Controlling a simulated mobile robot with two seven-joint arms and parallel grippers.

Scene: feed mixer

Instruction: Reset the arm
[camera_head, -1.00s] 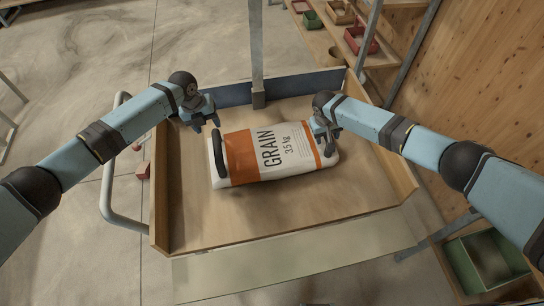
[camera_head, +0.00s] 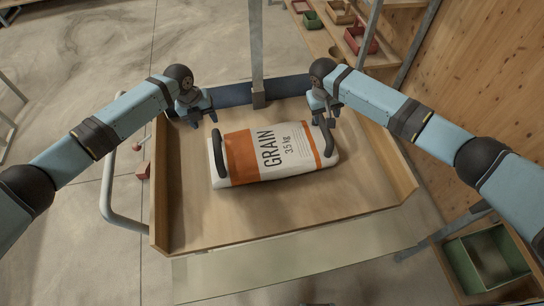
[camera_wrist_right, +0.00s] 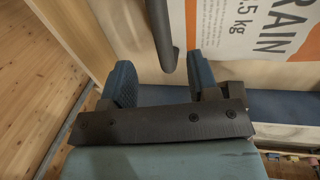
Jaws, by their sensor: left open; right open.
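A white and orange grain bag (camera_head: 268,153) lies flat on the wooden tray of a cart (camera_head: 290,218). It has a dark handle at each end. My left gripper (camera_head: 203,118) is open and empty, just above and left of the bag's left end. My right gripper (camera_head: 322,114) is open, above the bag's right end near the right handle (camera_head: 327,138). In the right wrist view my right gripper (camera_wrist_right: 160,85) has its fingers apart with nothing between them, and the dark handle (camera_wrist_right: 162,40) and the bag (camera_wrist_right: 245,28) show beyond them.
The tray has raised wooden sides and a blue back edge (camera_head: 232,95). A metal post (camera_head: 256,50) rises at the back. Shelves with small coloured bins (camera_head: 360,40) stand back right, beside a wooden wall (camera_head: 490,80). A green bin (camera_head: 488,262) stands lower right.

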